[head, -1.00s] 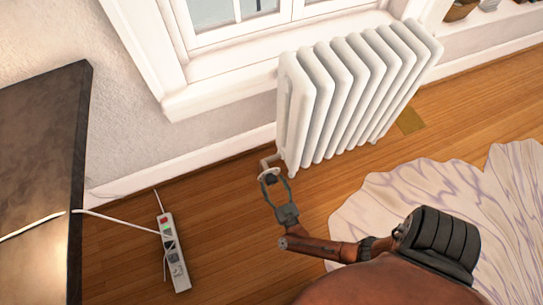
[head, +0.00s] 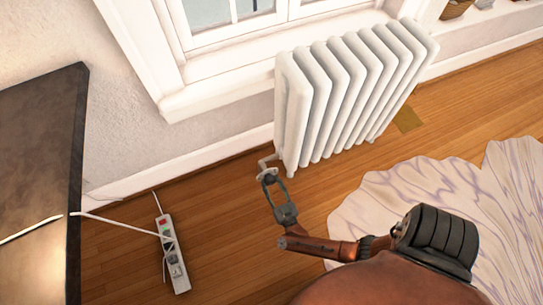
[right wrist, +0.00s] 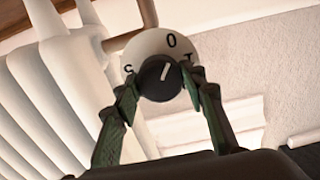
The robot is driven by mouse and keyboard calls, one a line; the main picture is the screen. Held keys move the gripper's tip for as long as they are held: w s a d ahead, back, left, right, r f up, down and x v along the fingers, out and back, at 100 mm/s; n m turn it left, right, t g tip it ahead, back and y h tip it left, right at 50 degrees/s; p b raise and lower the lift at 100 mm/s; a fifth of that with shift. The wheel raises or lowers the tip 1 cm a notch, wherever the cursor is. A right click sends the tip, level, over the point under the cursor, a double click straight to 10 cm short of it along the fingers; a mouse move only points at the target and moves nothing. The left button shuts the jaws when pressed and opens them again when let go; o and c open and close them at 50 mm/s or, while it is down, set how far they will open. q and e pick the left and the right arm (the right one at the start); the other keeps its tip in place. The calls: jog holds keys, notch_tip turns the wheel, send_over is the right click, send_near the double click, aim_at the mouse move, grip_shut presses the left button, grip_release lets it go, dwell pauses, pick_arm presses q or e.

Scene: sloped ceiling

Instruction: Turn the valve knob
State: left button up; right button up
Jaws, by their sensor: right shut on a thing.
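The valve knob (right wrist: 160,79) is round and black with a white pointer line, set on a white dial plate (right wrist: 172,44) with a 0 and other marks. In the right wrist view the pointer tilts slightly right of upright, near the 0. My right gripper (head: 270,179) is shut on the knob, one finger on each side, at the lower left corner of the white radiator (head: 350,95). In the head view the fingers hide the knob, and only the pale plate (head: 266,171) shows beside them. My left gripper is not in view.
A power strip (head: 172,253) with a white cable lies on the wooden floor (head: 225,220) to the left. A dark piece of furniture (head: 40,150) stands at far left. A pale wavy rug (head: 420,200) lies to the right. The window sill (head: 215,95) is behind.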

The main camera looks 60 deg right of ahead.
jog(key=shift+a, duration=0.1)
jog(key=m, duration=0.7)
jog(key=shift+f+m, duration=0.1)
jog(key=shift+m, duration=0.2)
jog(key=m, duration=0.3)
jog(key=shift+m, duration=0.4)
jog(key=m, duration=1.1)
jog(key=shift+a+m, duration=0.1)
jog(key=shift+m, duration=0.3)
jog(key=m, duration=0.6)
jog(key=shift+m, duration=0.3)
